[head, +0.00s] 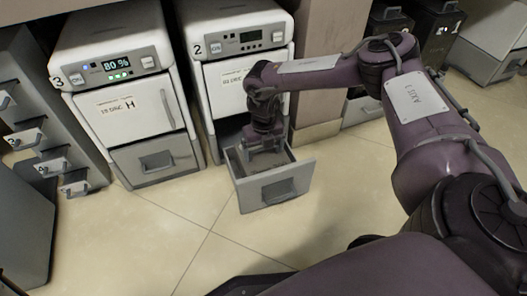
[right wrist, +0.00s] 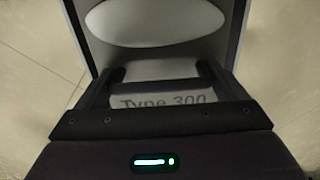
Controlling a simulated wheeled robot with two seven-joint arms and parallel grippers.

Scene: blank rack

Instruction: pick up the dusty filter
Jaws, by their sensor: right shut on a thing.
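My right gripper (head: 264,147) reaches down into the open drawer (head: 275,187) at the foot of the white unit marked 2 (head: 240,85). In the right wrist view its two dark fingers (right wrist: 163,76) are shut on a grey filter (right wrist: 165,99) lettered "Type 300". The filter sits between the fingers, with part of it hidden by the gripper body. I cannot make out dust on it. In the head view the gripper hides the filter. My left gripper is not in view.
Unit 3 (head: 117,85) stands left of unit 2, showing 80 % and green lights, its lower drawer (head: 155,160) shut. A grey rack with several small handled drawers (head: 50,160) is at far left. Dark containers (head: 437,28) stand at back right. The tiled floor in front is clear.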

